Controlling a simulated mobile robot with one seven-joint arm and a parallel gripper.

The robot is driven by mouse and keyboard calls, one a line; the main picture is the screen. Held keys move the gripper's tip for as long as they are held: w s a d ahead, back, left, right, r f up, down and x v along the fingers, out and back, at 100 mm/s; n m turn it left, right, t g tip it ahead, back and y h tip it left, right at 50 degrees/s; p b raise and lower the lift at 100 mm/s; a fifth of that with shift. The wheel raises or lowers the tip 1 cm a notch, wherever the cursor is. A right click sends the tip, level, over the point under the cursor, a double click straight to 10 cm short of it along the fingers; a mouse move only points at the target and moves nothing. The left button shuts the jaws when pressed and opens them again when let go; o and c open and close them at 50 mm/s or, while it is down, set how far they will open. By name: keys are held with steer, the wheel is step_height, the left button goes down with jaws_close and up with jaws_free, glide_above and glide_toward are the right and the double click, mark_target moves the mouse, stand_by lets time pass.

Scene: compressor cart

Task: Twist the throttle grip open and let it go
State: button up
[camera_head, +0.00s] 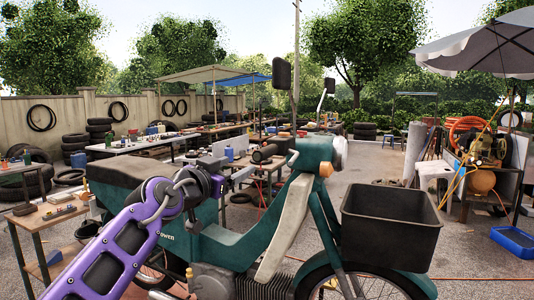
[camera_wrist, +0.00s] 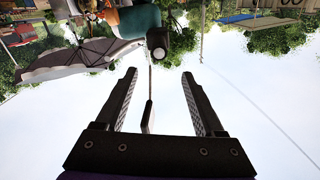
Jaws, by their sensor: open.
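The green moped (camera_head: 290,215) stands in front of me, its dark throttle grip (camera_head: 265,153) on the handlebar near the middle of the head view. My gripper (camera_head: 243,174) is beside the grip, to its left and a little lower in that view, with part of it hidden by my wrist. In the wrist view, which looks upside down, the open fingers (camera_wrist: 160,102) have nothing clamped between them. A round black end, seemingly the throttle grip (camera_wrist: 158,42), shows beyond the fingertips, apart from them.
A mirror (camera_head: 282,74) stands on a thin stem above the handlebar; a mirror (camera_wrist: 148,115) also shows between the fingers in the wrist view, farther off. A black basket (camera_head: 390,228) is at the moped's front. A workbench (camera_head: 40,215) stands at left.

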mark_target(266, 153)
steer(key=p+x, duration=0.2)
steer(key=x, duration=1.5)
steer(key=shift+d+f, duration=0.1)
jaws_close()
